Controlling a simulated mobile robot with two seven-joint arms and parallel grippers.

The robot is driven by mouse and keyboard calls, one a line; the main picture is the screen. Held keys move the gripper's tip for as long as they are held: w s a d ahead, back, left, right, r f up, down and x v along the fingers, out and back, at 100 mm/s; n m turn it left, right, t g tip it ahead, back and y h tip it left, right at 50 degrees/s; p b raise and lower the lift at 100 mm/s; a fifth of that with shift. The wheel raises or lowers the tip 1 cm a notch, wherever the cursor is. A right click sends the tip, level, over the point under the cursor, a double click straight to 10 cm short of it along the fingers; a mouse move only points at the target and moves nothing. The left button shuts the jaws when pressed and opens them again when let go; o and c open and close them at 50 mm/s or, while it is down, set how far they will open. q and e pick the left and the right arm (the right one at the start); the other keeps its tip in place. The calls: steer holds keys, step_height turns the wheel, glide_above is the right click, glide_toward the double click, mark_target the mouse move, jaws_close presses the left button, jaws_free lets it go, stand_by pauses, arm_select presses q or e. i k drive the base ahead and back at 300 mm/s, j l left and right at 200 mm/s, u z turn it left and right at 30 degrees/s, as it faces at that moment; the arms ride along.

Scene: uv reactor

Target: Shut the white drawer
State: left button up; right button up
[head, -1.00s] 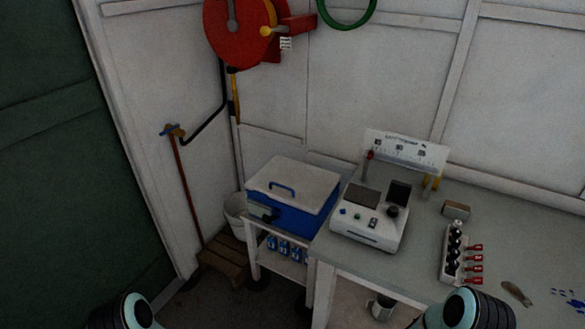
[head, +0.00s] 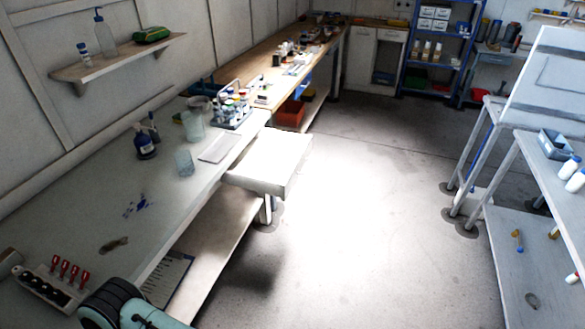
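The white drawer (head: 270,165) juts out from beneath the far end of the grey-green bench (head: 85,205) in the head view. It stands open over the floor, with its front toward the room. Its inside is hard to make out. Part of one of my arms shows at the bottom left, well short of the drawer. Neither of my grippers is in view.
A clipboard (head: 168,278) lies on the shelf under the bench. A bottle rack (head: 232,110) and a dark blue bottle (head: 146,146) stand on top. Open floor (head: 350,220) lies right of the drawer. A white table (head: 545,235) stands at the right.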

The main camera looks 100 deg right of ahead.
mark_target(271, 163)
steer(key=z, duration=3.25)
